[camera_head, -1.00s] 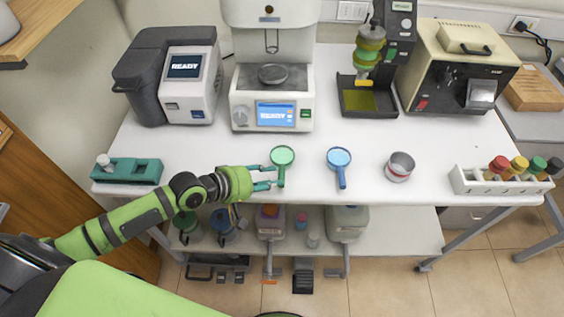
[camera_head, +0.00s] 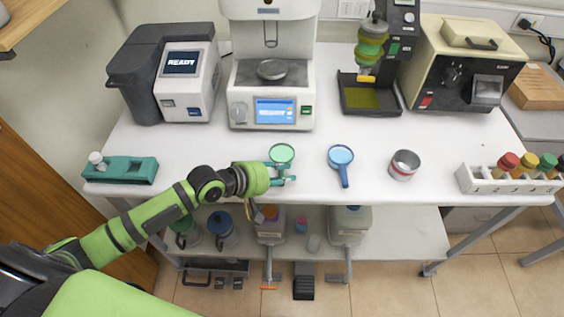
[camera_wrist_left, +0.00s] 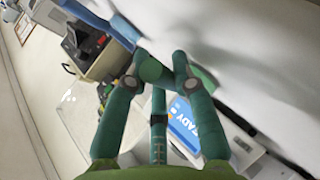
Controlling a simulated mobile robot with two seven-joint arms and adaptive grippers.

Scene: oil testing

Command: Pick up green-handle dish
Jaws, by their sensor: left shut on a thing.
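The green-handle dish (camera_head: 281,153) is near the front edge of the white table in the head view, its round pan toward the back and its handle toward the front. My left gripper (camera_head: 284,173) reaches in from the left and is shut on the handle. In the left wrist view the fingers of my left gripper (camera_wrist_left: 160,70) close around a green part, and the dish's pan is hard to make out there. I cannot tell whether the dish is off the table. My right gripper is not in view.
A blue-handled dish (camera_head: 341,157) lies to the right, then a metal cup (camera_head: 404,165) and a white rack (camera_head: 505,180) of colored-cap bottles. A teal holder (camera_head: 120,170) stands at the left. Machines line the back. A lower shelf holds containers.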

